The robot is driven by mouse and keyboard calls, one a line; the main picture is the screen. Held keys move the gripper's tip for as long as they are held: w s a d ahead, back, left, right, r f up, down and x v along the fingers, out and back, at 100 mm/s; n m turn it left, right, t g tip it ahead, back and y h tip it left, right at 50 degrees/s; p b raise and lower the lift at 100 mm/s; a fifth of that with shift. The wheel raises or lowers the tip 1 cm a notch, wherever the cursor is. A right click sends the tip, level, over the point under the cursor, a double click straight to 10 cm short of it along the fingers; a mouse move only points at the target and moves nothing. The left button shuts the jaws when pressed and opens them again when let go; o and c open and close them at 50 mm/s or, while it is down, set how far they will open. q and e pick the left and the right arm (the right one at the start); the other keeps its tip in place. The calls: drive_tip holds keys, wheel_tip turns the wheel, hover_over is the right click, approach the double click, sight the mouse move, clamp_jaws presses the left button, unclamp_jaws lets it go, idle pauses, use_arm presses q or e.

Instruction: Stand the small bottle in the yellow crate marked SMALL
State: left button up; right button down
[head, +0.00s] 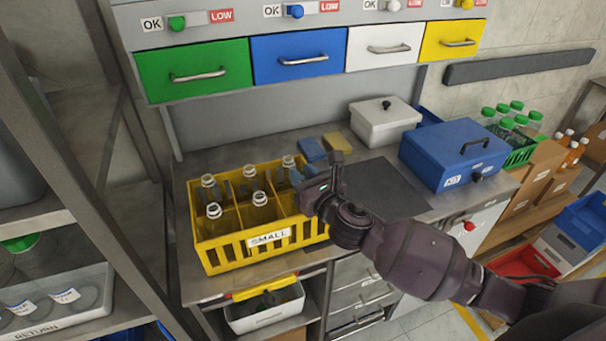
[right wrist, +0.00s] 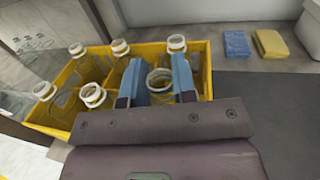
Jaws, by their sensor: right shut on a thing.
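The yellow crate marked SMALL (head: 222,256) stands on the bench at the left; it also shows in the right wrist view (right wrist: 203,50). Several clear, uncapped bottles (head: 214,222) stand in its compartments. My right gripper (head: 300,178) is over the crate's right front part. In the right wrist view its blue fingers (right wrist: 159,84) are shut on the small bottle (right wrist: 160,80), clear with a pale open neck. The bottle looks upright at the right front compartment. Its base is hidden, so I cannot tell whether it touches the crate floor. My left gripper is not in view.
A dark mat (head: 385,190) lies right of the crate. Blue (head: 312,150) and yellow (head: 337,145) cloths lie behind it. A white box (head: 385,125) and a blue KIT box (head: 450,155) stand further right. Colored drawers (head: 300,75) hang above the bench. A shelf frame (head: 75,150) stands left.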

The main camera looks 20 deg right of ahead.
drive_tip(key=shift+f, duration=0.35)
drive_tip(key=c, duration=0.9)
unclamp_jaws()
